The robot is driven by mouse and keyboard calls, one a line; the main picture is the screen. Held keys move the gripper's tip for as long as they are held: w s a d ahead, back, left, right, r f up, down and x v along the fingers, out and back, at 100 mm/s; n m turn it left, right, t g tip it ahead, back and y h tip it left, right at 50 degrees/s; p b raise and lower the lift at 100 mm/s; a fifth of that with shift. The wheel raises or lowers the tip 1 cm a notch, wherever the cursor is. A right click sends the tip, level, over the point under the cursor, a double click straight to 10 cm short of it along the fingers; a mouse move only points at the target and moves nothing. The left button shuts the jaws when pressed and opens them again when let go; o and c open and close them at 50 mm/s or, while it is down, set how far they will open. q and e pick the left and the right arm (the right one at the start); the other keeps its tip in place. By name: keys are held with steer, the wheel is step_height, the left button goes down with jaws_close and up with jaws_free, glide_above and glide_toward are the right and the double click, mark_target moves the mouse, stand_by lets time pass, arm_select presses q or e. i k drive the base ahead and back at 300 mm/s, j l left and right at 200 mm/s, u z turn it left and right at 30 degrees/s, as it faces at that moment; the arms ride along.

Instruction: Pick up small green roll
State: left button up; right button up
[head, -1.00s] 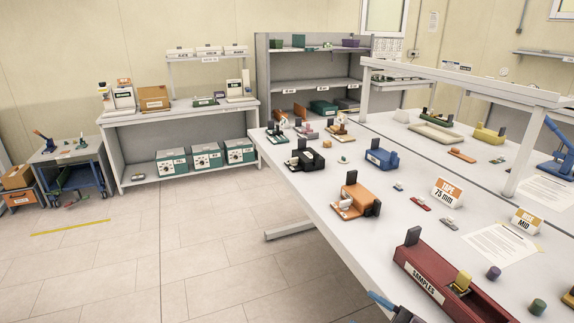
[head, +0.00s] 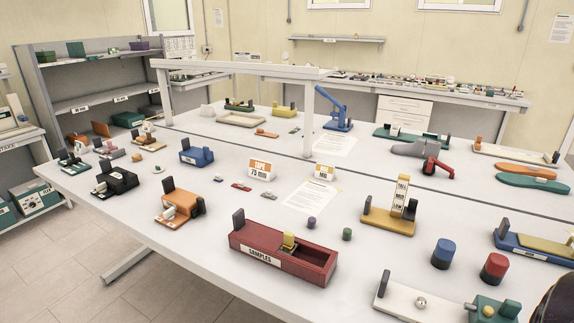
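The small green roll (head: 347,234) is a short dark-green cylinder standing upright on the white table (head: 190,262). It is just behind the right end of the red SAMPLES box (head: 318,274). A similar small purple roll (head: 311,222) stands a little to its left, apart from it. Neither of my grippers can be made out in the head view.
A yellow stand (head: 388,222) is right of the green roll. Larger blue (head: 443,254) and red (head: 494,268) cylinders stand farther right. A paper sheet (head: 311,196) lies behind the rolls. A dark rounded shape (head: 558,302) fills the lower right corner.

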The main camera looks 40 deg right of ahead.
mark_target(347, 233)
steer(key=k+z, duration=0.1)
steer(key=z, duration=0.6)
steer(key=i+z, duration=0.1)
steer(key=z, duration=0.85)
steer(key=j+u, duration=0.1)
steer(key=j, duration=0.25)
